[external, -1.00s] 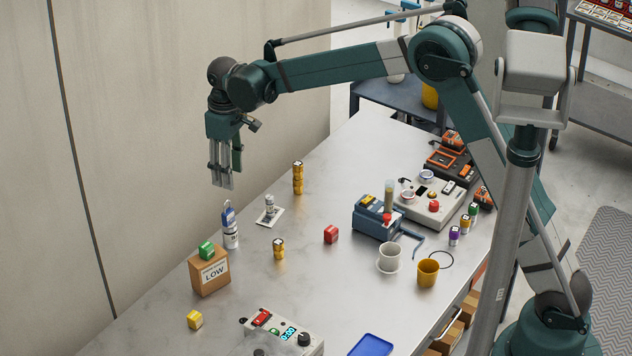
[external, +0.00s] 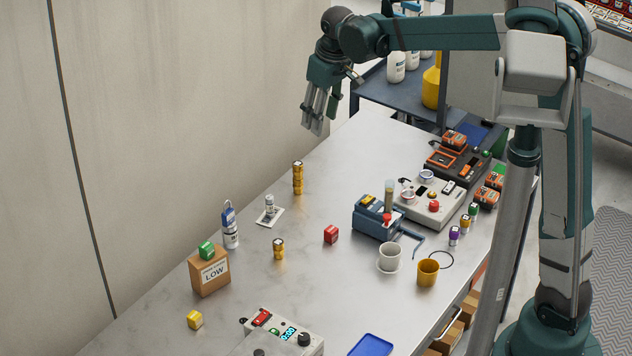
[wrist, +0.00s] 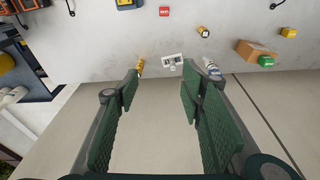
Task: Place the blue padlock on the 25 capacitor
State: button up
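A blue padlock (external: 228,212) with a grey shackle sits upright on top of a white cylinder (external: 231,239), which looks like a capacitor, at the left side of the table. The number on it is too small to read. In the wrist view the white cylinder (wrist: 209,64) shows small beside my right-hand finger, and the padlock there is hard to make out. My gripper (external: 313,130) is high above the far end of the table, well away from the padlock. Its fingers (wrist: 160,108) are spread with nothing between them.
A cardboard box (external: 210,276) with a green cube (external: 206,250) on it stands near the cylinder. A small grey cylinder on a white card (external: 270,216), gold stacks (external: 298,178) and a red cube (external: 331,234) stand nearby. The wall borders the left side.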

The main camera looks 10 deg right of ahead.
jog(key=s+d+r+m+t, duration=0.15)
jog(key=s+d, duration=0.25)
jog(key=d, duration=0.4)
jog(key=s+d+r+m, duration=0.1)
jog(key=s+d+r, duration=0.15)
jog(key=d, duration=0.55)
jog(key=s+d+r+m+t, duration=0.15)
jog(key=s+d, duration=0.25)
jog(key=d, duration=0.4)
jog(key=s+d+f+m+t, duration=0.1)
jog(key=s+d+f, duration=0.2)
jog(key=s+d, duration=0.5)
jog(key=s+d+f+m+t+h, duration=0.1)
jog(key=s+d+f+m, duration=0.1)
jog(key=s+d, duration=0.6)
jog(key=shift+s+d+f+m, duration=0.35)
jog(key=shift+s+f, duration=0.2)
jog(key=shift+s, duration=0.35)
jog(key=shift+f, duration=0.1)
notch_tip(320, 180, down, 9)
jog(key=b, duration=0.9)
jog(key=shift+f, duration=0.1)
